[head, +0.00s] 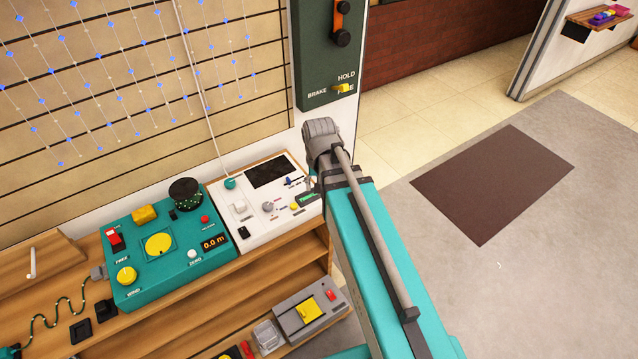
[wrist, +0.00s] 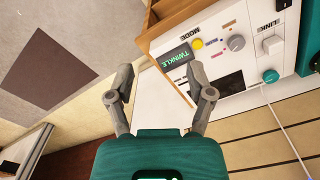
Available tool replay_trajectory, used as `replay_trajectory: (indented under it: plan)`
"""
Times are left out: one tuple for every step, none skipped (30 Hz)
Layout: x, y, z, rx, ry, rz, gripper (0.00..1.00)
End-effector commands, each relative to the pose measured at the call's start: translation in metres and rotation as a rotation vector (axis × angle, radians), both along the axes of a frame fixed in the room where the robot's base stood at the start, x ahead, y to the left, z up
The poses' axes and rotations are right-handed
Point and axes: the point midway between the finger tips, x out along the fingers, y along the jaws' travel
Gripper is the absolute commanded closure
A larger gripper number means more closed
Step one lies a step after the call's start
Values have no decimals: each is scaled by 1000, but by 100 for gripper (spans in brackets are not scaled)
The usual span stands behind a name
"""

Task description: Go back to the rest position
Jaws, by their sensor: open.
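My gripper (wrist: 159,72) is open in the wrist view, its two grey fingers apart with nothing between them. Its right finger overlaps the view of the white control panel (wrist: 235,75), near the green display (wrist: 175,56) reading TWINKLE. In the head view my arm reaches up from the lower right, and its end is beside the right edge of the white panel (head: 256,212). The gripper is mostly hidden behind the arm there. No contact with the panel can be made out.
A teal console (head: 165,262) reading 0.0 m stands left of the white panel on a wooden shelf unit. A grey box (head: 310,312) sits on a lower shelf. A green brake panel (head: 327,60) stands behind. The floor around the dark mat (head: 482,185) is clear.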

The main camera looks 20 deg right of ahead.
Motion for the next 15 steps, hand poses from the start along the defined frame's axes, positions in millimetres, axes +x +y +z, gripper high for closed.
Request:
replay_trajectory:
  plan:
    - [-1, 0, 0, 0, 0, 2, 31]
    - [-1, 0, 0, 0, 0, 3, 31]
    - [-1, 0, 0, 0, 0, 3, 31]
    - [-1, 0, 0, 0, 0, 3, 31]
    - [-1, 0, 0, 0, 0, 3, 31]
    - [0, 0, 0, 0, 0, 3, 31]
    - [0, 0, 0, 0, 0, 3, 31]
    - [0, 0, 0, 0, 0, 3, 31]
    - [0, 0, 0, 0, 0, 2, 31]
    - [-1, 0, 0, 0, 0, 3, 31]
    - [-2, 0, 1, 0, 0, 6, 31]
    - [-5, 0, 2, 0, 0, 14, 31]
    - [-8, 0, 2, 0, 0, 24, 31]
    - [-12, 0, 4, 0, 0, 37, 31]
    - [-18, 0, 5, 0, 0, 59, 31]
